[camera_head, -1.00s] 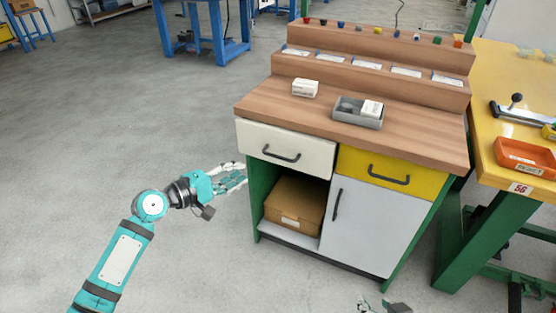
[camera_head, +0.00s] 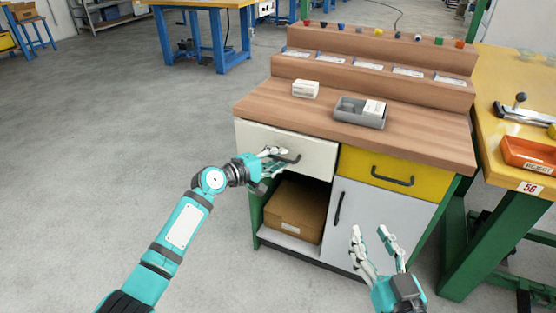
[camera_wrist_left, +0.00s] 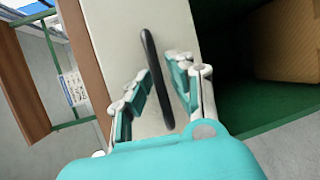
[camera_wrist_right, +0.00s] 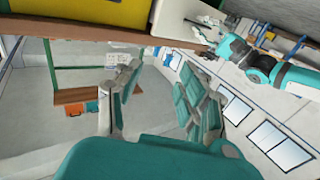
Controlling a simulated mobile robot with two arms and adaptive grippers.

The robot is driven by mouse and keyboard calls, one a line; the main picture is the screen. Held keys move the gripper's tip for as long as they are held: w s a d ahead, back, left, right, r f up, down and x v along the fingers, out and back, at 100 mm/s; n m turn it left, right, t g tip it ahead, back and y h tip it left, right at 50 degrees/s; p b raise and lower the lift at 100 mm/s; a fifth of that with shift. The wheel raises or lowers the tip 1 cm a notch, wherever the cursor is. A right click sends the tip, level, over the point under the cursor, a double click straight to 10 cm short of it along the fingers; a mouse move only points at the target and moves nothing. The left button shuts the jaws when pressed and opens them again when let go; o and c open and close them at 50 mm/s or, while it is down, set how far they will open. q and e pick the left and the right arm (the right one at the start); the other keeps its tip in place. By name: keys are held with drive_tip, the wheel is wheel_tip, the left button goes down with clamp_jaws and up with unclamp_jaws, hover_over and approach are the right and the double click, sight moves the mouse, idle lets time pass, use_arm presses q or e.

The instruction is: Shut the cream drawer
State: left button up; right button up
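The cream drawer (camera_head: 262,140) is at the upper left of the workbench cabinet, with a dark bar handle (camera_head: 290,159). Its front seems to stand slightly proud of the yellow drawer beside it; I cannot tell how far. My left gripper (camera_head: 277,156) is at the drawer front, covering part of the handle. In the left wrist view the dark handle (camera_wrist_left: 152,65) runs between the two parted fingers (camera_wrist_left: 163,78), which do not look closed on it. My right gripper (camera_head: 372,238) is open and empty in front of the grey cabinet door.
A yellow drawer (camera_head: 389,174) and grey door (camera_head: 365,222) are on the right; an open shelf holds a brown box (camera_head: 296,209). On the wooden top (camera_head: 420,136) are a grey tray (camera_head: 349,117) and white box (camera_head: 305,89). A yellow table (camera_head: 487,158) stands right.

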use_arm(q)
clamp_jaws()
drive_tip(key=shift+w, duration=0.1)
idle(0.4)
